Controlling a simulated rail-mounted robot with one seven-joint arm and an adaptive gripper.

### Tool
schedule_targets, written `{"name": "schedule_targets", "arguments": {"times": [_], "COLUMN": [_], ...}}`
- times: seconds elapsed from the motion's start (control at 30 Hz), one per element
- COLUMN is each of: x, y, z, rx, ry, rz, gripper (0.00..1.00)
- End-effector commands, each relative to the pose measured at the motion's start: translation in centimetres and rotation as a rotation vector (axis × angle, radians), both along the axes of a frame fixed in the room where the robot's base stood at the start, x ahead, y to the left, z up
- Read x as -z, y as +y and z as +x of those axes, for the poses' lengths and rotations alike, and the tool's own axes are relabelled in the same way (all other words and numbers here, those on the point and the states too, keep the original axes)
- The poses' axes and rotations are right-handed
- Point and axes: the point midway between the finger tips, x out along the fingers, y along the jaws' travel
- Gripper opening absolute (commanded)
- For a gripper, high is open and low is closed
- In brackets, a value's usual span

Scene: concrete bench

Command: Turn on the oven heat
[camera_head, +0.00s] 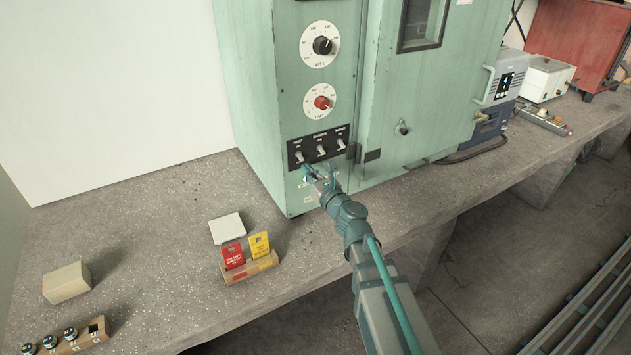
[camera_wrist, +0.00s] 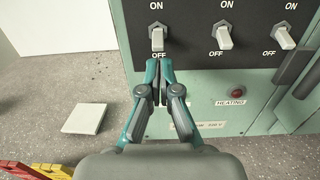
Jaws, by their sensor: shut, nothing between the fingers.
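The green oven (camera_head: 320,105) stands on the bench with a black switch panel (camera_head: 318,148) low on its front. The panel has three white toggle switches, each marked ON above and OFF below. The leftmost one, labelled HEAT (camera_head: 299,156), also shows in the wrist view (camera_wrist: 157,40), where its lever points down toward OFF. The middle switch (camera_wrist: 224,38) and right switch (camera_wrist: 284,38) also appear to point down. My gripper (camera_wrist: 158,68) is shut and empty, with its tips just below the left lever; I cannot tell if they touch it. A dark red HEATING lamp (camera_wrist: 237,93) sits below the panel.
A black dial (camera_head: 322,45) and a red dial (camera_head: 321,103) are above the switches. A holder with red and yellow cards (camera_head: 250,270), a pale square tile (camera_head: 226,228) and a beige block (camera_head: 66,282) lie on the bench at left.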

Motion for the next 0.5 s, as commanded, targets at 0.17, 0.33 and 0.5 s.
{"name": "schedule_targets", "arguments": {"times": [0.17, 0.33, 0.5], "x": [0.0, 0.0, 0.0], "y": [1.0, 1.3, 1.3], "z": [1.6, 2.0, 2.0], "rx": [-0.002, -0.001, -0.001], "ry": [-0.001, -0.001, -0.001], "rz": [-0.001, -0.001, -0.001], "gripper": [0.00, 0.00, 0.00]}}
